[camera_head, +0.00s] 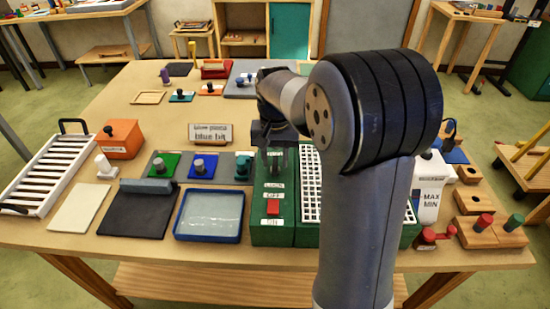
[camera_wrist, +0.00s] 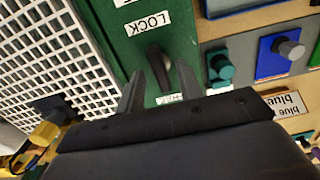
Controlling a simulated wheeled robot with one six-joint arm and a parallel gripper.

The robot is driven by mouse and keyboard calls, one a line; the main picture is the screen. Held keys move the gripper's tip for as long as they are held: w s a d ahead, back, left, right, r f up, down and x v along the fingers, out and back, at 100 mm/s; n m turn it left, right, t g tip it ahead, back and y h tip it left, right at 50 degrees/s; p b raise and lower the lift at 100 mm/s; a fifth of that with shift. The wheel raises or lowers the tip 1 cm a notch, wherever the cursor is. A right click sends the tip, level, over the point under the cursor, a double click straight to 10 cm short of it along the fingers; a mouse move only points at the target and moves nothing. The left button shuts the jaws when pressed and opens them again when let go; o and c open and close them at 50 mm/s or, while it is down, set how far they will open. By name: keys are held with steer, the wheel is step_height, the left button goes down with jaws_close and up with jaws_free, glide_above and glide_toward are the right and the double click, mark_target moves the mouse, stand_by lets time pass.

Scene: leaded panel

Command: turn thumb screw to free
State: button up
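A green machine housing (camera_head: 272,234) stands at the table's front edge, with LOCK, OFF and ON labels and a red switch. In the wrist view, a black thumb screw (camera_wrist: 158,62) sits on the green housing (camera_wrist: 118,22) beside the LOCK label (camera_wrist: 148,23). Another label (camera_wrist: 170,99) is partly hidden by my gripper. My gripper (camera_wrist: 160,72) is open, with one fingertip on each side of the thumb screw and visible gaps between. Whether the fingers are down at the screw's height is unclear. My arm hides part of the machine in the head view.
A white grid (camera_wrist: 50,55) adjoins the housing. A teal knob (camera_wrist: 221,67) and a blue plate with a grey knob (camera_wrist: 288,48) lie close by. A blue-rimmed water tray (camera_head: 209,238) stands left of the machine; a white MAX/MIN container (camera_head: 431,195) is right.

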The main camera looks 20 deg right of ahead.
mark_target(275, 163)
step_height(275, 163, up, 10)
steer(key=shift+r, duration=0.25)
stand_by(0.3)
step_height(275, 163, down, 11)
steer(key=shift+r, duration=0.2)
steer(key=shift+f, duration=0.2)
steer(key=shift+r, duration=0.1)
stand_by(0.4)
